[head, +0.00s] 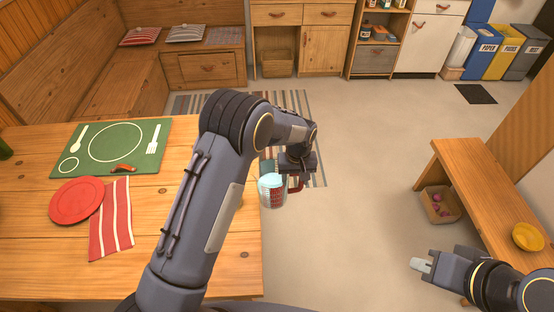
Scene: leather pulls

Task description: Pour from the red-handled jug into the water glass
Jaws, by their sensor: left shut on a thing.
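The jug (272,191) is clear with a pale blue top and a red handle (297,187). It hangs just off the right edge of the wooden table, over the floor, and looks roughly upright. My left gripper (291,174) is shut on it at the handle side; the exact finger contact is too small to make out. I cannot make out a water glass; my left arm covers part of the table. My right gripper (421,265) is at the lower right, beside the bench, away from the jug; its finger gap is unclear.
The table (150,272) bears a green placemat (88,160) with white outlines, a red plate (76,201) and a striped napkin (112,222). A wooden bench (470,175) on the right holds a yellow bowl (527,237).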

